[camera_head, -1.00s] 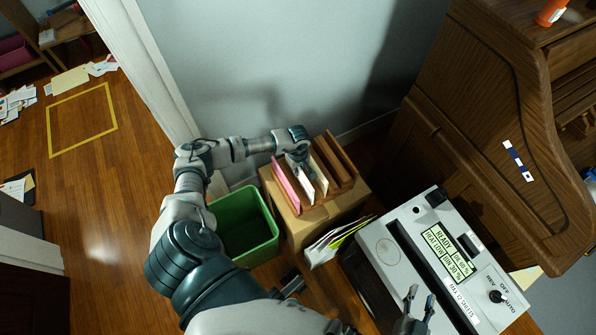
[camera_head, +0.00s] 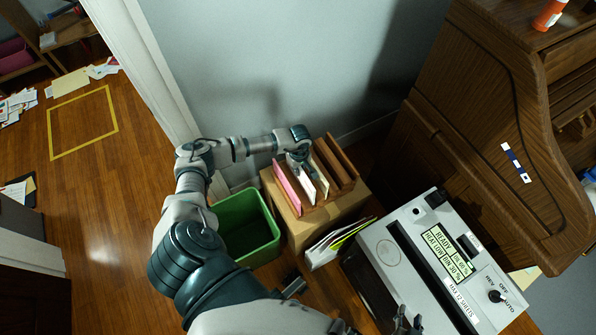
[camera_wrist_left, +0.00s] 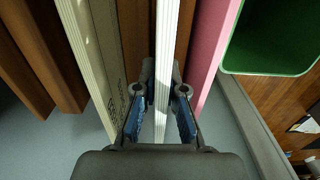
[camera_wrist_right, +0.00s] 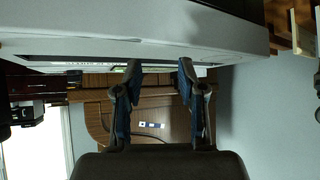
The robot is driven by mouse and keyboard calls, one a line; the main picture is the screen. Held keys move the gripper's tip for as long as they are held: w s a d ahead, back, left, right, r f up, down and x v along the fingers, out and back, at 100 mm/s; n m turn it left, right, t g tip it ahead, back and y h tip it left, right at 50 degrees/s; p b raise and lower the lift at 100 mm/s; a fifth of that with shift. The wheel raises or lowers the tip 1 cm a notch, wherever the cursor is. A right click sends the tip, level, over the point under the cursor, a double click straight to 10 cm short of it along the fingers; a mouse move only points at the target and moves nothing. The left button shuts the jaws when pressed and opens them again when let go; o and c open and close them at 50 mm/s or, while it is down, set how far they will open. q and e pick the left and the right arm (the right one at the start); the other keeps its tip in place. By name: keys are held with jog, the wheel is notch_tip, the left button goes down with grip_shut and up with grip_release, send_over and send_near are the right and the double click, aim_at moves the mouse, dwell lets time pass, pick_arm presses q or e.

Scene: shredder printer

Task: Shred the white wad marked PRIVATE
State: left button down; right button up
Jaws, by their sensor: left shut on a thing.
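My left gripper (camera_head: 298,168) reaches down into a wooden rack (camera_head: 341,160). In the left wrist view its fingers (camera_wrist_left: 162,105) are shut on a white wad (camera_wrist_left: 165,45), which stands on edge in the rack. A pink wad (camera_wrist_left: 212,50) stands on one side of it and a cream wad (camera_wrist_left: 88,60) with faint print on the other. I cannot read a PRIVATE mark. The grey shredder (camera_head: 380,250) has a long dark slot and a lit display reading READY. My right gripper (camera_wrist_right: 160,75) is open and empty by the shredder; the head view shows it at the bottom edge.
The rack stands on a cardboard box (camera_head: 310,230). A green bin (camera_head: 245,228) is left of the box, and papers (camera_head: 325,248) stand between box and shredder. A wooden desk (camera_head: 470,130) is at the right, with the wall behind. Open floor lies at the left.

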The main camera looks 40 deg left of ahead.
jog(key=s+d+f+g+h+p, duration=0.1)
jog(key=s+d+g+p, duration=0.1)
jog(key=s+g, duration=0.3)
jog(key=s+d+f+g+h+p, duration=0.1)
jog(key=s+d+f+g+p, duration=0.15)
jog(key=s, duration=0.45)
pick_arm(q)
notch_tip(320, 180, up, 9)
pick_arm(e)
jog(key=shift+w+a+f, duration=0.1)
jog(key=shift+w+f, duration=0.1)
jog(key=shift+f, duration=0.75)
jog(key=shift+w+a+f, duration=0.1)
jog(key=shift+w+f, duration=0.1)
jog(key=shift+f, duration=0.75)
pick_arm(q)
jog(key=shift+d, duration=0.1)
